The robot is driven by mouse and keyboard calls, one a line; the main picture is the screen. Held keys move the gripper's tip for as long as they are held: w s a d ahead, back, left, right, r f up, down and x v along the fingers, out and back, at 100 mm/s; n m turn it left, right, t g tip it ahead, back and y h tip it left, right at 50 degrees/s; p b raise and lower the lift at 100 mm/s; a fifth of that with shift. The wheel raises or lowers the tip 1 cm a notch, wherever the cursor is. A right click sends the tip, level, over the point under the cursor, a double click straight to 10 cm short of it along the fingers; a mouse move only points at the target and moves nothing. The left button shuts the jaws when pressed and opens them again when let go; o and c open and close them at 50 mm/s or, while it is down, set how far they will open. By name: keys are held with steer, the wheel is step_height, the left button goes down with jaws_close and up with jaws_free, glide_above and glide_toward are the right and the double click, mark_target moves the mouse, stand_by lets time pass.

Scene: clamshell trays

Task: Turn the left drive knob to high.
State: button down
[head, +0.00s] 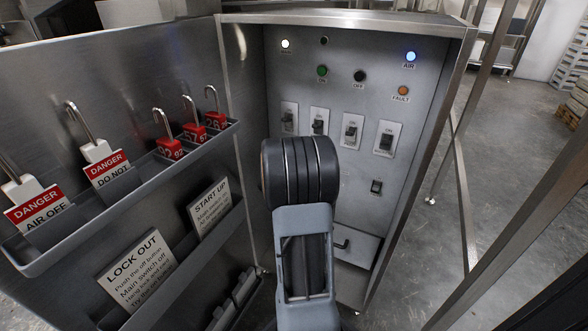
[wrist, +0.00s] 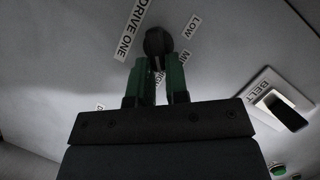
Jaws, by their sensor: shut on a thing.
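A dark round knob (wrist: 158,41) shows in the wrist view beside a DRIVE ONE label (wrist: 130,32). A LOW label (wrist: 193,26) and a partly covered label starting MI (wrist: 186,58) lie to its right. Another small label between the fingers is mostly hidden. My gripper (wrist: 159,62) has its two green fingers shut on the knob, one on each side. Which way the knob points is too dark to tell. In the head view my arm covers the gripper and the knob.
The open steel cabinet (head: 340,20) has a row of switches, with lamps and buttons above. Its door (head: 130,60) at the left carries a rack of padlocks and tags. In the wrist view a BELT switch (wrist: 283,108) is close at the right.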

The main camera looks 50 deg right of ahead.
steer(key=c, duration=1.1)
jaws_free()
steer(key=shift+p+v, duration=0.6)
steer(key=shift+v, duration=6.3)
steer(key=shift+f, duration=0.1)
